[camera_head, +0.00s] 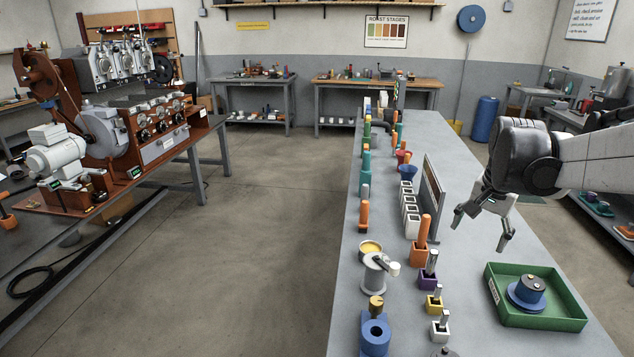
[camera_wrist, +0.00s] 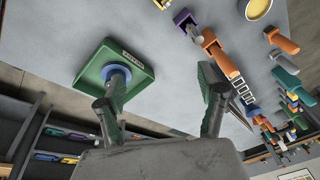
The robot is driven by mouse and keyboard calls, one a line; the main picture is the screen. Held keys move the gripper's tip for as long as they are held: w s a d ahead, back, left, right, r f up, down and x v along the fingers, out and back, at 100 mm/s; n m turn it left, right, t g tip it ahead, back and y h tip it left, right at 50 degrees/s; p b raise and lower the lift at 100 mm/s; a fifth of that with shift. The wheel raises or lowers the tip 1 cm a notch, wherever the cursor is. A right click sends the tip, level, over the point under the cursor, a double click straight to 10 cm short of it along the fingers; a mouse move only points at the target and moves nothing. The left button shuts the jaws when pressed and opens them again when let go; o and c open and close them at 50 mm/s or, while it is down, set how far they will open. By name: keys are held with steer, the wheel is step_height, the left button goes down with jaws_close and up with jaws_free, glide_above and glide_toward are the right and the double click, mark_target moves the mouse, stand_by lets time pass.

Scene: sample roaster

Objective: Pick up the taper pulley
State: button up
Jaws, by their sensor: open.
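A blue, round, stepped piece with a dark top (camera_head: 528,291), which looks like the taper pulley, sits in a green tray (camera_head: 566,323) at the right front of the long grey table. In the wrist view, its blue rim (camera_wrist: 120,72) shows inside the tray, partly hidden by a finger. My gripper (camera_head: 480,236) is open and empty, above the table, behind and left of the tray. In the wrist view, its fingers (camera_wrist: 160,98) are wide apart, with bare tabletop between them. The gripper is not touching the piece.
Several coloured holders with upright tools, including an orange block (camera_head: 419,253), line the table left of the tray. A blue holder (camera_head: 375,338) and a grey spool (camera_head: 374,275) stand near the left edge. An upright board (camera_head: 432,196) stands left of my gripper.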

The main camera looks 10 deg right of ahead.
steer(key=d+f+m+g+p, duration=0.1)
steer(key=d+f+m+g, duration=0.2)
steer(key=d, duration=1)
steer(key=m+y, duration=0.1)
steer(key=m, duration=0.3)
glide_above(533, 282)
step_height(533, 282, down, 4)
steer(key=shift+t, duration=0.3)
steer(key=f, duration=0.9)
steer(key=shift+s+d, duration=0.15)
steer(key=shift+d, duration=0.2)
steer(key=shift+a+f, duration=0.15)
steer(key=shift+f, duration=1.2)
steer(key=shift+a+f, duration=0.15)
steer(key=shift+f, duration=1.15)
jaws_close()
